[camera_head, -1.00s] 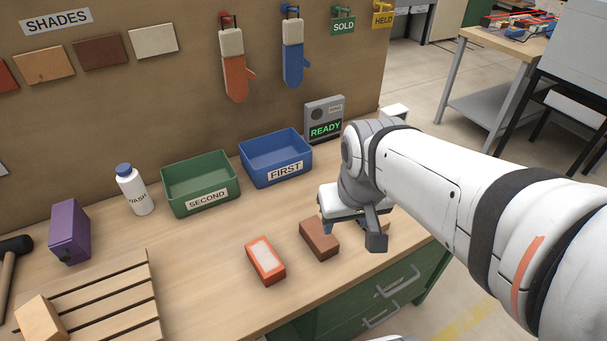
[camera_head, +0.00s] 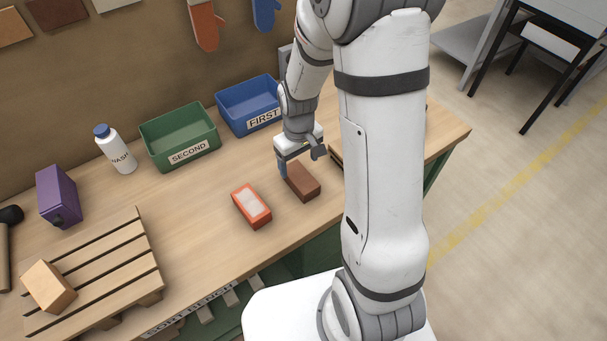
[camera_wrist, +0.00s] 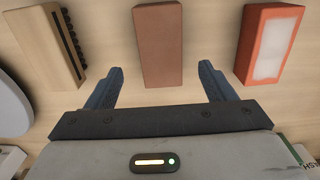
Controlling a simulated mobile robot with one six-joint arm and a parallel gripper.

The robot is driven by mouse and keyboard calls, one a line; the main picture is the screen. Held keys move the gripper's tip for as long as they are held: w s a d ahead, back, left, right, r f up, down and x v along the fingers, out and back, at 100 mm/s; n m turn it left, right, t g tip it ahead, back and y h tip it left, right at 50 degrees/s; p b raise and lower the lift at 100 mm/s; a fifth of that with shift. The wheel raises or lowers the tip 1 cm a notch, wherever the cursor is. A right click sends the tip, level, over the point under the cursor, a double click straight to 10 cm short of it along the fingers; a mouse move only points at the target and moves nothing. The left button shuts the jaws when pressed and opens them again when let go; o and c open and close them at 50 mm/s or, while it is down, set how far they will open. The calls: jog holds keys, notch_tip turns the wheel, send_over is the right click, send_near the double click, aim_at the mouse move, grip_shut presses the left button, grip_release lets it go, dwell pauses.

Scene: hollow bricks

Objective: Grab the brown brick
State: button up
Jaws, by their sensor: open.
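The brown brick (camera_head: 303,182) lies flat on the wooden bench, right of an orange-red brick with a pale top. In the wrist view the brown brick (camera_wrist: 159,47) sits centred ahead of my gripper (camera_wrist: 159,85), between the lines of its two fingers. The gripper is open and empty, with the fingertips just short of the brick's near end in that picture. In the head view my gripper (camera_head: 298,160) is over the far end of the brown brick. I cannot tell its exact height above the bench.
The orange-red brick (camera_head: 251,206) also shows in the wrist view (camera_wrist: 268,45). A tan block with a dark ridged edge (camera_wrist: 46,45) lies on the other side. A green SECOND bin (camera_head: 180,138) and blue FIRST bin (camera_head: 248,105) stand behind. A slatted pallet (camera_head: 95,275) is front left.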

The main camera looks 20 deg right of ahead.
aim_at(300, 175)
jog(key=shift+s+f+p, duration=0.15)
jog(key=shift+f+p, duration=0.55)
jog(key=shift+f, duration=2.55)
jog(key=shift+c, duration=0.3)
jog(key=c, duration=1.4)
